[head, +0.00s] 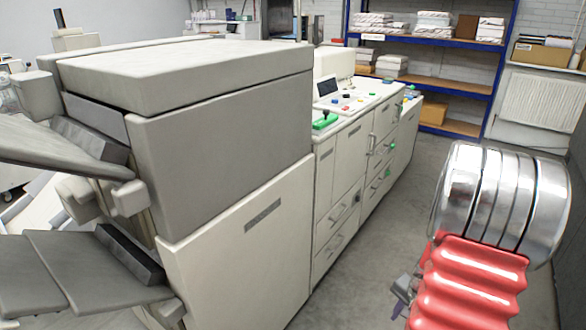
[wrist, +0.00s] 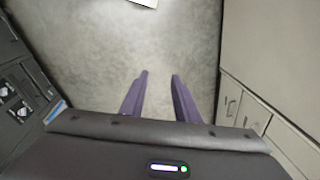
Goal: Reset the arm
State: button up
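My gripper (wrist: 160,75) shows in the wrist view as two purple fingers, apart, with only bare grey floor seen between them. It holds nothing. In the head view my red and chrome arm stands at the right. A small grey and purple part of my gripper (head: 402,292) shows low beside the arm; the rest is hidden behind it.
A large grey printing machine (head: 230,130) fills the left and middle, with cabinets and a control panel (head: 345,100) beyond. Blue shelving (head: 465,85) stands at the back. Grey floor (head: 400,215) lies clear between machine and arm. A pale cabinet (wrist: 245,80) borders the wrist view's right.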

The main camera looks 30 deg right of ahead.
jog(key=w+a+r+n+t, duration=0.1)
jog(key=a+r+n+t, duration=0.1)
jog(key=a+r+n, duration=0.6)
jog(key=w+a+r+n+t, duration=0.1)
jog(key=a+r+n, duration=0.7)
jog(key=a+r, duration=1.2)
jog(key=a+t, duration=0.1)
jog(key=a, duration=0.8)
jog(key=shift+a+r+n+y, duration=0.25)
jog(key=shift+n+y, duration=0.05)
jog(key=shift+w+d, duration=0.1)
jog(key=shift+d, duration=0.05)
